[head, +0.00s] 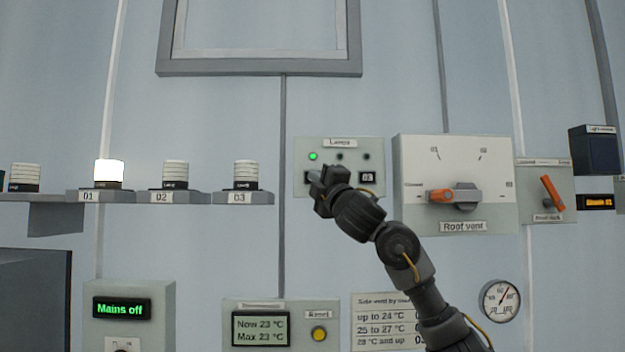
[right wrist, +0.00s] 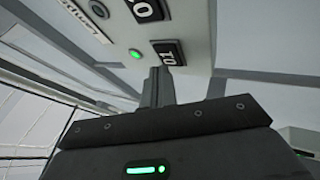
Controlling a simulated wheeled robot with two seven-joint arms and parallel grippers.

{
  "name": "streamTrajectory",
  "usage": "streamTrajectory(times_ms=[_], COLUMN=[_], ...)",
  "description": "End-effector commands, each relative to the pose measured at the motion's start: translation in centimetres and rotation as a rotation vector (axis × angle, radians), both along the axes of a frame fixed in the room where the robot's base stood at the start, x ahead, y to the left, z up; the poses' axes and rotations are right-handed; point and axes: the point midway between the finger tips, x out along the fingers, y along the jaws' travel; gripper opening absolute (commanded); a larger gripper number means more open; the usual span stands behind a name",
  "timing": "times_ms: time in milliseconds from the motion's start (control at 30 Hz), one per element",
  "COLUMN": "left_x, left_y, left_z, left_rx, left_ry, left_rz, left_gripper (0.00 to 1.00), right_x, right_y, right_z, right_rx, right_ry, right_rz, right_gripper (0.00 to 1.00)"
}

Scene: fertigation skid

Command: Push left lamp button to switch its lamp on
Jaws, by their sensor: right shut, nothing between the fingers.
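The Lamps panel (head: 345,148) is on the wall. Its left indicator (head: 312,156) glows green; the other two are dark. My right gripper (head: 318,180) is shut and empty in front of the panel's lower left, hiding most of the left and middle buttons. In the right wrist view, the left button, marked 01 (right wrist: 169,53), is right by my shut fingertips (right wrist: 157,72); I cannot tell whether they touch. The green indicator (right wrist: 134,54) shows beside it. Lamp 01 (head: 109,171) on the shelf is lit bright white. My left gripper is not in view.
Lamps 02 (head: 175,174) and 03 (head: 246,174) are unlit. Button 03 (head: 367,177) is right of my gripper. The Roof vent box (head: 420,155) with an orange-tipped handle stands close on the right. A thermometer box (head: 290,308) is below.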

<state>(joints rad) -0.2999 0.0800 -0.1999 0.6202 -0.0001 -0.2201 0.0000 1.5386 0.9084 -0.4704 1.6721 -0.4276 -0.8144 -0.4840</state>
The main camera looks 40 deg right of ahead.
Motion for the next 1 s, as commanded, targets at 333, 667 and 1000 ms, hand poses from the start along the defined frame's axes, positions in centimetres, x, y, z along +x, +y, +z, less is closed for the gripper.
streamTrajectory(times_ms=[333, 667, 1000], left_x=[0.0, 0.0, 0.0], left_y=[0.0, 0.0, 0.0], left_z=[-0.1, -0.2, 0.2], left_rx=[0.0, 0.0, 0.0], left_ry=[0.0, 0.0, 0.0], left_rz=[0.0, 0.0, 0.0], left_gripper=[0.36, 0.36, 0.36], right_x=[-0.3, -2.9, -4.9], right_y=[0.3, 2.3, 3.7], right_z=[0.0, 0.1, 0.0], right_rx=[0.0, -0.001, 0.0], right_ry=[0.0, -0.002, 0.0], right_rz=[0.001, 0.002, 0.0], right_gripper=[0.0, 0.0, 0.0])
